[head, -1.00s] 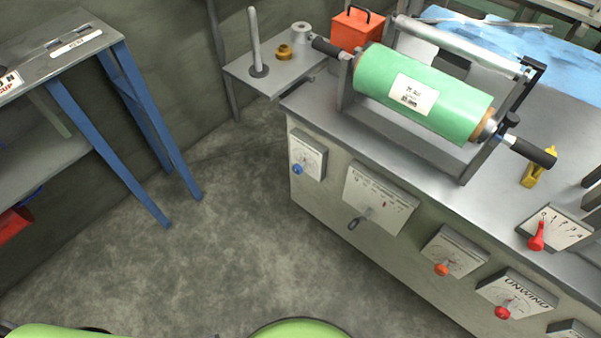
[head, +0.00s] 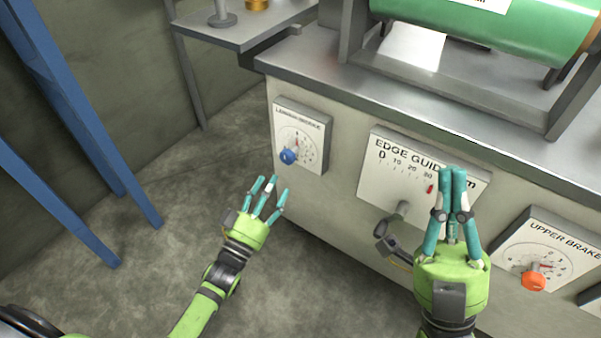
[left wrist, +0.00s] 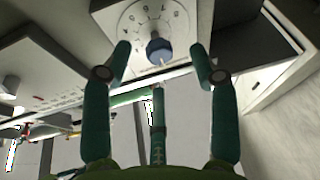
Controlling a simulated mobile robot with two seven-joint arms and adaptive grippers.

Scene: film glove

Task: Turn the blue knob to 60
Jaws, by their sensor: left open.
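The blue knob (head: 288,156) sits at the lower left of a white dial plate (head: 312,128) on the front of the machine cabinet. My left gripper (head: 265,190) is open, below and to the left of the knob and apart from it in the head view. In the left wrist view the knob (left wrist: 158,48) shows ahead, between the spread fingers of the gripper (left wrist: 160,70).
The edge guide panel (head: 385,185) has a grey crank handle (head: 388,240) sticking out below it. An orange knob (head: 533,281) is on the upper brake dial at the right. A small shelf (head: 245,32) juts out above left. The floor at left is clear up to the blue legs (head: 75,120).

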